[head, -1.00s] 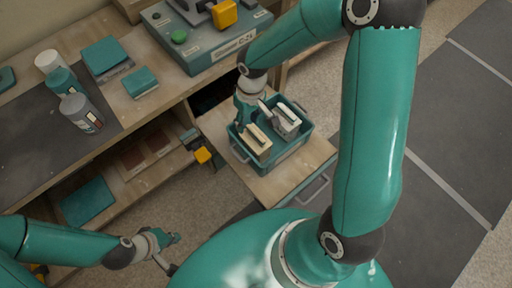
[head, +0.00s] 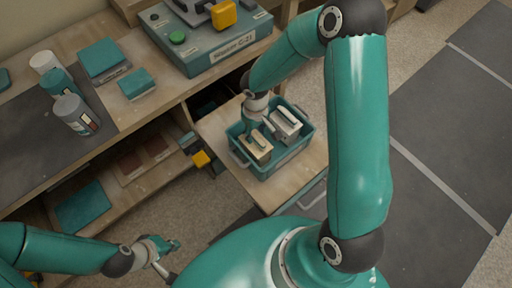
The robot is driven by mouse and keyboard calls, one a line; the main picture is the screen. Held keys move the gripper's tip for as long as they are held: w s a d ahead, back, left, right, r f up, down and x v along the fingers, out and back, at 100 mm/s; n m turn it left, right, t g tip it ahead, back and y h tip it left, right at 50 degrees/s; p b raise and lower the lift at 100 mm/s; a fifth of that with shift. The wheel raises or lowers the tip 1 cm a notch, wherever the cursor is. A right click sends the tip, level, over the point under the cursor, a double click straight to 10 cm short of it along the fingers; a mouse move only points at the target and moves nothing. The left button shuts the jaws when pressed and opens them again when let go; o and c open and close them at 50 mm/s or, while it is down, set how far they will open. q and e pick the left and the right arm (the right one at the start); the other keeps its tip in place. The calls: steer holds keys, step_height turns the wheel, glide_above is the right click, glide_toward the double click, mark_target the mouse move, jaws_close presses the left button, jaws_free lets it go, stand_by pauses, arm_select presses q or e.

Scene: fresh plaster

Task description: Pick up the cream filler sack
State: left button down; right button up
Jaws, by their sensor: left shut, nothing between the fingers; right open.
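A cream block-like thing (head: 256,151) with a dark strip on top sits in the left part of a teal tray (head: 292,157). I cannot tell for sure whether it is the filler sack. A paler, similar thing (head: 287,121) lies beside it on the right. My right gripper (head: 257,125) is open, pointing down over the tray close above the cream thing. It partly hides the tray's back left corner, and contact cannot be told. My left gripper (head: 170,246) is shut and empty, low at the bottom left, away from the tray.
The tray stands on a wooden surface (head: 230,180) beside the bench. Several tubs, including a grey one (head: 74,115), and teal boxes (head: 102,58) stand on the bench at left. A teal machine (head: 210,45) is behind. Open floor (head: 440,150) lies right.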

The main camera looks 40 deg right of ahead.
mark_target(255, 136)
steer(key=f, duration=0.4)
steer(key=shift+w+d+f, duration=0.2)
steer(key=shift+w+f, duration=0.1)
steer(key=shift+f, duration=0.1)
jaws_close()
